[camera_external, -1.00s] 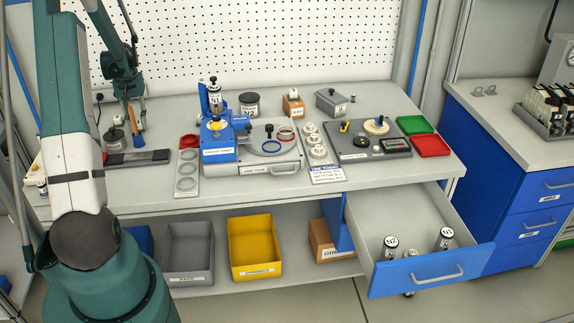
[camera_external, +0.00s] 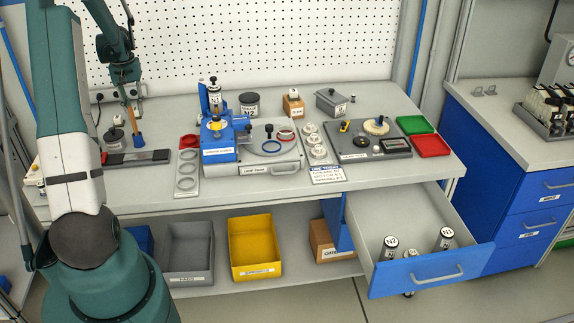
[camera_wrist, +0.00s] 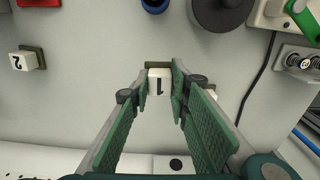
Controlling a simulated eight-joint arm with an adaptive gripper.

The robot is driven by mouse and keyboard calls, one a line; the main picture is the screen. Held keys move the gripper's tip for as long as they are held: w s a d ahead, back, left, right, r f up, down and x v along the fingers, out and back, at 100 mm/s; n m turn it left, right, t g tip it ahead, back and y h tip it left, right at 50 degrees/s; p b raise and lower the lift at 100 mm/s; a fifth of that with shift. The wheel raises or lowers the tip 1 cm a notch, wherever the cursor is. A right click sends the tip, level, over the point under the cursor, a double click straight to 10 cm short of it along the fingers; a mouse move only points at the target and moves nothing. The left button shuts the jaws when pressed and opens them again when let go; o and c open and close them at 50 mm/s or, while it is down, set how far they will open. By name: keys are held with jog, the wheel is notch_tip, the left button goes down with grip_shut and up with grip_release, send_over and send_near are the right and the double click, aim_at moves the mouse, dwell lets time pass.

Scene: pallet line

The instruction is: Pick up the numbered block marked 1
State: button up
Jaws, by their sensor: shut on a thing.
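The numbered block marked 1 (camera_wrist: 159,83) is a small white block with a black digit and a dark olive edge. In the wrist view it sits between the tips of my gripper (camera_wrist: 160,92), which is shut on it. I cannot tell how far it is above the surface. In the external view my gripper (camera_external: 130,105) hangs over the left back part of the bench, and the block is too small to make out there.
In the wrist view, a dark round object (camera_wrist: 221,10), a black cable (camera_wrist: 263,75) and a green lever (camera_wrist: 303,18) lie around my gripper. The pegboard (camera_external: 270,45) is behind.

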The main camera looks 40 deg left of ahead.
aim_at(135, 109)
jog(key=shift+r, duration=1.95)
